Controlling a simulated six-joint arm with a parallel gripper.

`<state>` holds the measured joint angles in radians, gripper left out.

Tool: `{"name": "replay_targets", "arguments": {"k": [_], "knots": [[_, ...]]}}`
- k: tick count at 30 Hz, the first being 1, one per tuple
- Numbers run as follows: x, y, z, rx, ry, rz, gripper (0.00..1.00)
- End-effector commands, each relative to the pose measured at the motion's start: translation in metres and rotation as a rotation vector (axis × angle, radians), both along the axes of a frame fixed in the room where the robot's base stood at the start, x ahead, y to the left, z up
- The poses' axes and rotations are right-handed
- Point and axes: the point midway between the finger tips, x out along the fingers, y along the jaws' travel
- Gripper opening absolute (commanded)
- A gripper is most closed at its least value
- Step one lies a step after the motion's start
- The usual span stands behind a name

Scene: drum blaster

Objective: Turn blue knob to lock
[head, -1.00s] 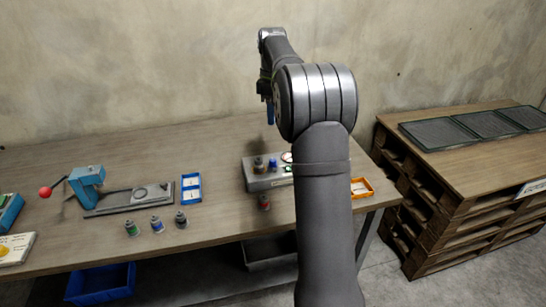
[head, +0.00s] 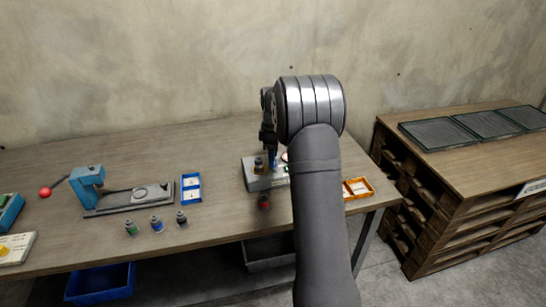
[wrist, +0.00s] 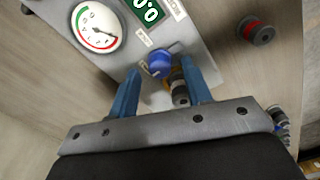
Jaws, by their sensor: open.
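The blue knob (wrist: 159,64) sits on the sloped grey panel box (wrist: 150,38), just below a green digital display (wrist: 148,10) and beside a round gauge (wrist: 97,27). My gripper (wrist: 166,76) is open, its two blue fingers on either side of the knob in the wrist view, and the knob looks clear of both. An amber and dark fitting (wrist: 179,88) stands close by the knob, partly between the fingers. In the head view my gripper (head: 271,160) is right at the panel box (head: 262,182), and it covers the knob there.
An orange tray (head: 357,188) lies to the right. A blue tray (head: 191,188), several small canisters and a blue lever press (head: 88,186) are at left. My arm hides the box's right side.

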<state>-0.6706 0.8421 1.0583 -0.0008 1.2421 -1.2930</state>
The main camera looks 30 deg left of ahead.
Motion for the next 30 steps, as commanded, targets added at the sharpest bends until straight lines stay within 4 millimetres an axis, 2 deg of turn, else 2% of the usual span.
{"name": "replay_targets", "arguments": {"k": [3,12,14,19,30], "knots": [[-0.0001,0.0000,-0.0081,0.000,0.001,0.000,0.45],[0.0001,0.0000,-0.0100,0.000,-0.001,0.000,0.45],[0.0000,0.0000,-0.0100,0.000,-0.001,0.000,0.35],[0.0000,0.0000,-0.0098,0.000,0.000,0.000,0.02],[0.0000,0.0001,-0.0096,0.000,0.000,-0.051,0.00]]}}
